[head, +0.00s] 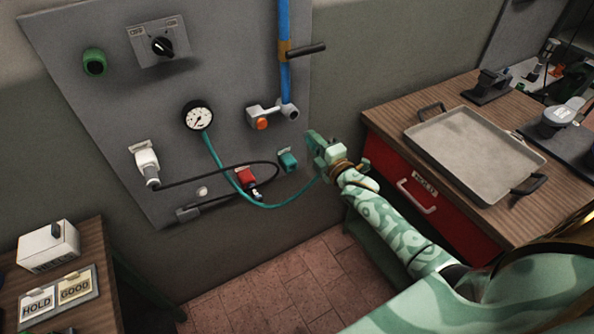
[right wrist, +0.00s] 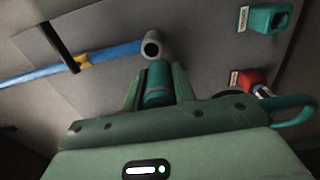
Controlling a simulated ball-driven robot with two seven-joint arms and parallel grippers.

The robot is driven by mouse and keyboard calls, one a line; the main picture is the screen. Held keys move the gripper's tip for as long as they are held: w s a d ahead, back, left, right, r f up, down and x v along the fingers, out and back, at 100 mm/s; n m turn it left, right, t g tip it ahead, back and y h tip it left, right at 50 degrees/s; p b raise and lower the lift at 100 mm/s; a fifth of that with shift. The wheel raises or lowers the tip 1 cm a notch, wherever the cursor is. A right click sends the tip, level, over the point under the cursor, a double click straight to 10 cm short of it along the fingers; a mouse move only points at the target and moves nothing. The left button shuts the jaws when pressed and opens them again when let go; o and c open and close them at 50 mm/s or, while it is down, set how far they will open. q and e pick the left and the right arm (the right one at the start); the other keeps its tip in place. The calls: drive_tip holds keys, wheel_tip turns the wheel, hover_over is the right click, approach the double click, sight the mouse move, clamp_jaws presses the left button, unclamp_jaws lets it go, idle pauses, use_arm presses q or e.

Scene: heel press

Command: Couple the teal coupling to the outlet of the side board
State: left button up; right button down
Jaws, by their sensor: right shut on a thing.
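My right gripper (head: 318,142) is shut on the teal coupling (right wrist: 158,85), which shows between its fingers in the right wrist view. The coupling is mostly hidden by the gripper in the head view. The grey outlet (head: 293,113) sits at the lower end of the blue pipe on the side board (head: 100,130). It also shows in the right wrist view (right wrist: 152,46), its round mouth just beyond the coupling's front end. In the head view the gripper is below and right of the outlet, with a gap between. My left gripper is not in view.
A teal hose (head: 230,182) loops from the gauge (head: 198,117) to my right gripper. A wooden cabinet (head: 385,110) with a tray (head: 470,150) stands right.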

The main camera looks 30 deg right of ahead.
drive_tip(key=shift+r+p, duration=0.5)
drive_tip(key=shift+r, duration=0.35)
drive_tip(key=shift+w, duration=0.1)
drive_tip(key=shift+w+f+b, duration=0.1)
drive_tip(key=shift+w+b, duration=0.2)
drive_tip(key=shift+w, duration=0.05)
drive_tip(key=shift+w+b, duration=0.85)
drive_tip(key=shift+w, duration=1.25)
drive_tip(key=shift+a, duration=0.1)
drive_tip(key=shift+w+b, duration=1.05)
drive_tip(key=shift+w, duration=0.4)
